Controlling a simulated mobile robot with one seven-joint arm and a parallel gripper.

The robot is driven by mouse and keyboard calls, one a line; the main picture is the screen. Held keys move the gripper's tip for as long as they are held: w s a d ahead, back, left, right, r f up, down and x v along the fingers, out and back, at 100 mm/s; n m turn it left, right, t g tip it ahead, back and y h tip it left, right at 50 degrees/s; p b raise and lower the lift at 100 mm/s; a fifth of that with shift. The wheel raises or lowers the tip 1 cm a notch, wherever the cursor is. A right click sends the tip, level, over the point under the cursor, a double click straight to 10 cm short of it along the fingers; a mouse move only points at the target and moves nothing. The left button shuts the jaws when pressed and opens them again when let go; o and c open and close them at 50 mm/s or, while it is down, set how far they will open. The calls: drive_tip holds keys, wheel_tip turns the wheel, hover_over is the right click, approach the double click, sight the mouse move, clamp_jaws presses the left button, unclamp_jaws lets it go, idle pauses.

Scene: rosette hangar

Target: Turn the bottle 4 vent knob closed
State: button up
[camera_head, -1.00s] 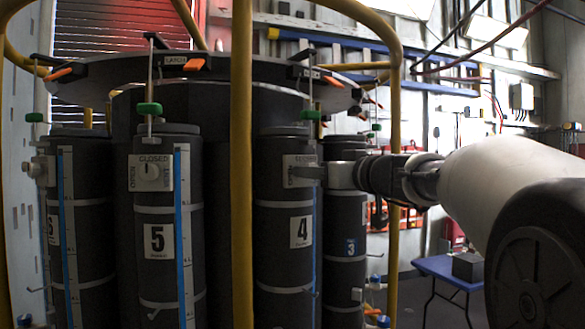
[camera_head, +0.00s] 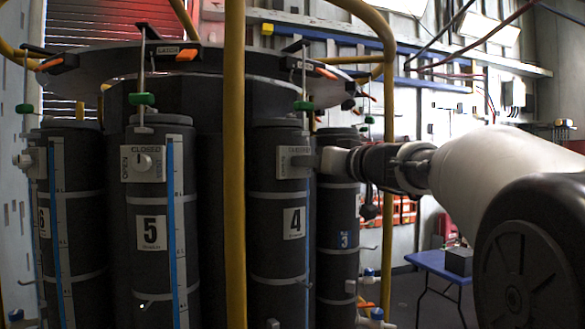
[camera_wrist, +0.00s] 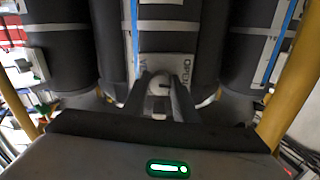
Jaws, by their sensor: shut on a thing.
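Bottle 4 (camera_head: 277,225) is a dark upright cylinder with a white "4" label (camera_head: 293,222). Its light vent plate (camera_head: 287,163) is near the top, seen edge-on in the head view, where the gripper partly hides the knob. My gripper (camera_head: 318,161) reaches it from the right. In the wrist view, upside down, my fingers (camera_wrist: 158,98) lie on both sides of the pale round vent knob (camera_wrist: 157,83), shut on it. A dark mark shows on the knob's right side, toward the word OPEN. The plate's lower part is hidden.
A yellow frame post (camera_head: 235,200) stands left of bottle 4, with bottle 5 (camera_head: 150,270) beyond it. Bottle 3 (camera_head: 337,240) is close on the right, behind my gripper. A blue table (camera_head: 440,264) stands at the right.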

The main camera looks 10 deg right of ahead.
drive_tip(key=shift+a+r+m+b, duration=0.1)
drive_tip(key=shift+m+b, duration=0.65)
drive_tip(key=shift+m, duration=3.35)
drive_tip(key=shift+r+m+b, duration=0.1)
drive_tip(key=shift+m+b, duration=0.65)
drive_tip(key=shift+m, duration=3.35)
drive_tip(key=o, duration=1.1)
drive_tip(key=shift+c, duration=0.2)
drive_tip(key=shift+f, duration=0.1)
drive_tip(key=shift+s, duration=0.1)
